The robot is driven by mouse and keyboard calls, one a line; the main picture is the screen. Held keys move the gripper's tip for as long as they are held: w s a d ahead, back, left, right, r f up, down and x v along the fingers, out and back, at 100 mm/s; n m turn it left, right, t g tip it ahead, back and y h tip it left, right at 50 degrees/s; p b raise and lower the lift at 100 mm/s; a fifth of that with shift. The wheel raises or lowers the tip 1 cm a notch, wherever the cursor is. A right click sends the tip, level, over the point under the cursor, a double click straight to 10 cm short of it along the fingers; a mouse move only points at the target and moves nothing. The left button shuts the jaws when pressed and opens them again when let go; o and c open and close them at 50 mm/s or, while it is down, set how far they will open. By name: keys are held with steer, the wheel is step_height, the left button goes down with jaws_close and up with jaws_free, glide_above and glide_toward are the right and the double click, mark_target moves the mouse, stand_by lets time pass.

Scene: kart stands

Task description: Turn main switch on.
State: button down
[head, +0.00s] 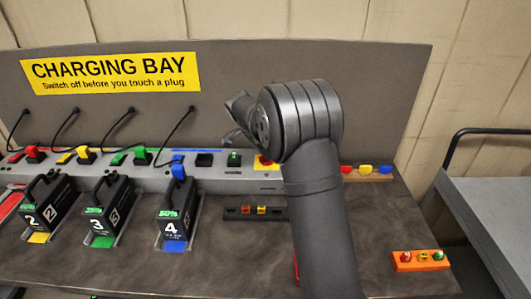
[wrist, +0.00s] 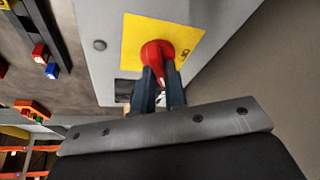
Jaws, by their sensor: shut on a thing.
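The main switch (wrist: 157,50) is a red rotary knob on a yellow plate (wrist: 190,40) in the wrist view. In the head view the yellow plate (head: 257,162) shows at the left edge of my arm, partly covered by it. My gripper (wrist: 160,76) is shut on the red knob, with one dark finger on each side of its grip. In the head view my arm hides the fingers. Lettering near the plate's corner is too small to read, so I cannot tell the knob's marked position.
Numbered battery packs stand left of my arm, the nearest being pack 4 (head: 177,208). Cables run from the back panel (head: 230,100) to coloured plugs along the grey rail (head: 225,180). A dark fuse holder (head: 254,213) and an orange block (head: 421,261) lie on the bench. A trolley (head: 490,200) stands right.

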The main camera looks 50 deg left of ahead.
steer(key=m+h, duration=0.1)
steer(key=m, duration=0.2)
steer(key=m+g, duration=0.1)
steer(key=m, duration=0.2)
steer(key=shift+w+a+h, duration=0.1)
steer(key=shift+a+h, duration=0.05)
steer(key=shift+h, duration=0.25)
stand_by(0.3)
steer(key=c, duration=1.5)
jaws_free()
steer(key=shift+o, duration=0.2)
steer(key=v, duration=1.7)
steer(key=shift+a+r, duration=0.25)
steer(key=shift+w+f, duration=0.15)
steer(key=x, duration=1.7)
steer(key=shift+d+f, duration=0.1)
steer(key=shift+d, duration=0.15)
